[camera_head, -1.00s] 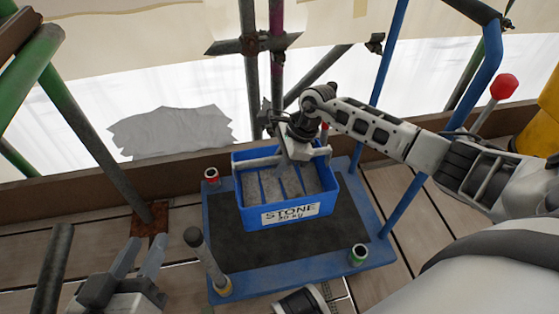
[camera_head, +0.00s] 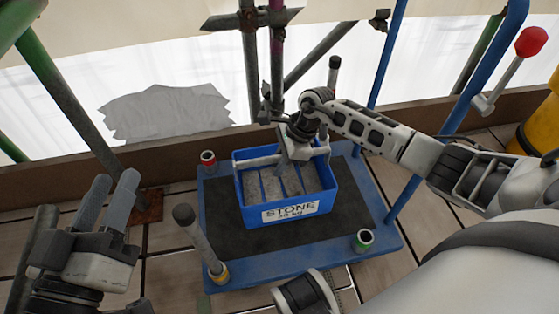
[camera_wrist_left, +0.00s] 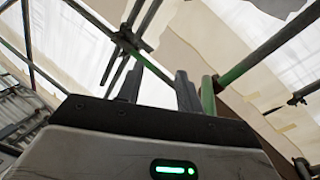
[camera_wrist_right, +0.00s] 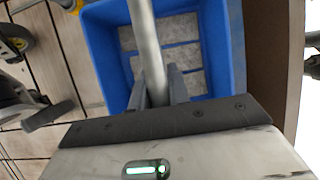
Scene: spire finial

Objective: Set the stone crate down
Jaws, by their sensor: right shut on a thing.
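The blue stone crate (camera_head: 243,208), with a white label and grey stone blocks inside, is over the black mat (camera_head: 222,230) of a blue platform (camera_head: 270,276). I cannot tell whether its base touches the mat. My right gripper (camera_head: 297,155) is shut on the crate's grey handle bar (camera_wrist_right: 146,45), which crosses above the blocks. The crate's wall also shows in the right wrist view (camera_wrist_right: 108,55). The crate looks about level. My left gripper (camera_head: 108,195) is open and empty at the lower left, apart from the crate; its parted fingers show in the left wrist view (camera_wrist_left: 158,88).
Blue poles (camera_head: 415,180) rise on the right. Scaffold tubes (camera_head: 65,95) stand left and behind. Bare mat shows around the crate.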

